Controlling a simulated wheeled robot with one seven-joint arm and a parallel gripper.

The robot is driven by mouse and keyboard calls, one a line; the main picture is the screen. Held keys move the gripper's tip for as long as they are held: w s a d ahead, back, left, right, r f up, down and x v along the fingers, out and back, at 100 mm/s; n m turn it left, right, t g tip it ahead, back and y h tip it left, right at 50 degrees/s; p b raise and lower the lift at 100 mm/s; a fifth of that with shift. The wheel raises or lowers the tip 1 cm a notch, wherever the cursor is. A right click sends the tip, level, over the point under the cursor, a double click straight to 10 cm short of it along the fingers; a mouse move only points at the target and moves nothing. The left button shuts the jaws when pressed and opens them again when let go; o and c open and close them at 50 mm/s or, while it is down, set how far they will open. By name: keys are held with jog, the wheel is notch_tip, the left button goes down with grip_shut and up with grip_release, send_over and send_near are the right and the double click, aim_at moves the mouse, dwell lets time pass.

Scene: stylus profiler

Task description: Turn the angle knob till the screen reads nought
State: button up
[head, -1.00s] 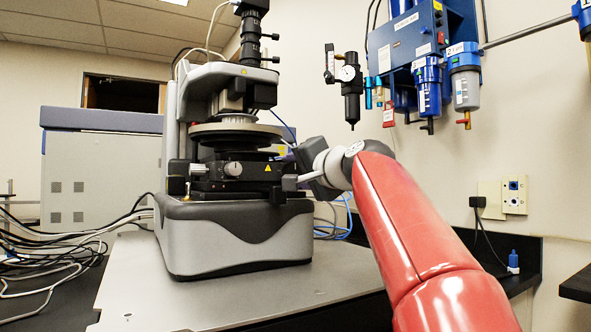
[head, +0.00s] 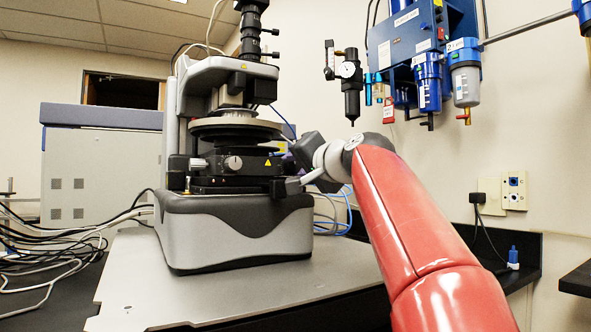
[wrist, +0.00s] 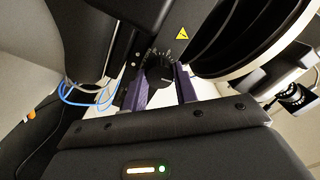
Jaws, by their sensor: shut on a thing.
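The angle knob (wrist: 160,73) is a round dark knob with pale marks around it, in the middle of the wrist view. My gripper (wrist: 161,84) has its two purple fingers on either side of the knob and is shut on it. In the head view my gripper (head: 302,151) is at the right side of the profiler's dark stage (head: 210,164); the knob is hidden there. The stylus profiler (head: 190,233) stands upright on a grey plate. No readable screen shows in either view.
The grey plate (head: 150,285) is bare in front of the profiler. Cables (head: 50,255) lie at the left, and blue tubing (wrist: 85,94) hangs near the knob. A blue filter unit (head: 405,45) is on the wall above my arm.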

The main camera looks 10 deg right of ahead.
jog(key=n, duration=0.3)
jog(key=shift+n+b, duration=0.3)
jog(key=shift+n, duration=0.1)
jog(key=n+b, duration=0.1)
jog(key=n, duration=0.2)
jog(key=shift+f, duration=0.1)
jog(key=n, duration=0.3)
jog(key=o, duration=1.1)
